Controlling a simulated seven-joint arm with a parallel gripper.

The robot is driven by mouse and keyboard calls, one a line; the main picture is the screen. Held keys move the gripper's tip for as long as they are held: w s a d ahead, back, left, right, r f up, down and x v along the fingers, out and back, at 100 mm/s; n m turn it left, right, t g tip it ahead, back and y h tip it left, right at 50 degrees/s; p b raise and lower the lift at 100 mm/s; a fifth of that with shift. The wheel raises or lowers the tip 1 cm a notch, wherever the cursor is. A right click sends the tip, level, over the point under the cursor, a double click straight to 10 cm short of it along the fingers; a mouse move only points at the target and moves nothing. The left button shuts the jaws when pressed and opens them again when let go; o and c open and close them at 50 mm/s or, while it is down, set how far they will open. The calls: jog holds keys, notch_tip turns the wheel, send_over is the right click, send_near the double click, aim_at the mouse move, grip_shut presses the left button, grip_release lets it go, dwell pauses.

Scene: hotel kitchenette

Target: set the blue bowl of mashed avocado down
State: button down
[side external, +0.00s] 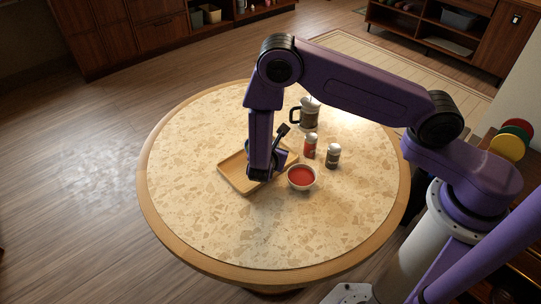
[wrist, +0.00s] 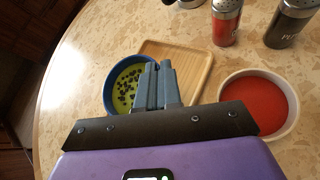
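The blue bowl (wrist: 108,92) holds green mash with dark bits and shows left of my fingers in the wrist view. My gripper (wrist: 159,66) has its two fingers close together at the bowl's right rim, pinching it. The bowl overlaps the left part of a wooden tray (wrist: 193,65). I cannot tell whether the bowl touches the tray or the table.
A white bowl of red sauce (side external: 302,177) stands just right of the tray. A red shaker (side external: 310,146), a dark shaker (side external: 333,156) and a coffee press (side external: 310,115) stand behind it. The round table's (side external: 200,225) front and left are clear.

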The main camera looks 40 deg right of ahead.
jog(key=shift+w+f, duration=0.15)
jog(key=shift+f, duration=0.05)
jog(key=shift+w+a+f, duration=0.1)
jog(key=shift+w+f, duration=0.1)
jog(key=shift+f, duration=1.5)
jog(key=shift+f, duration=0.15)
jog(key=c, duration=1.3)
grip_release()
jog(key=shift+s+a+r, duration=0.15)
jog(key=shift+r, duration=0.1)
jog(key=v, duration=1.1)
jog(key=shift+s+a+r, duration=0.15)
jog(key=shift+s+a, duration=0.05)
